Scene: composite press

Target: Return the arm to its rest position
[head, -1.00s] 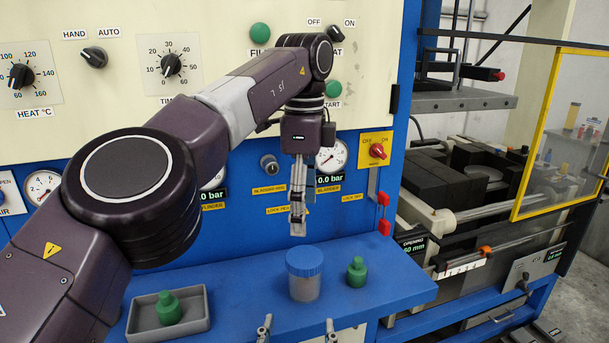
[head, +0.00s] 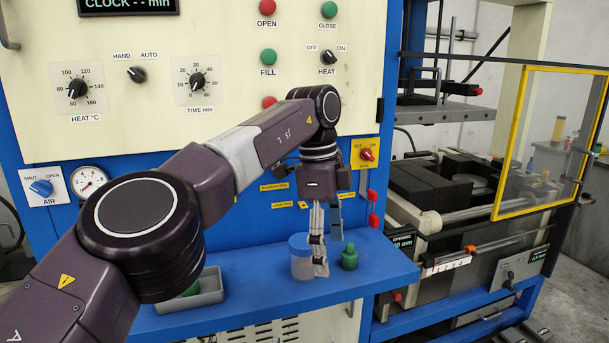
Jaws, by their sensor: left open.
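My left arm comes in from the lower left and reaches across the front of the press panel. My left gripper (head: 328,250) points down, open and empty. Its fingers hang over the blue bench, and one overlaps the right edge of the blue-lidded jar (head: 301,262) in the picture. I cannot tell whether it touches the jar. A green bottle (head: 349,257) stands upright just right of the fingers. My right gripper is not in view.
A grey tray (head: 208,291) on the blue bench (head: 255,285) is partly hidden behind my left arm, with a green item in it. The panel with a HEAT knob (head: 77,88) and buttons stands behind the arm. A yellow-framed guard (head: 500,205) is at right.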

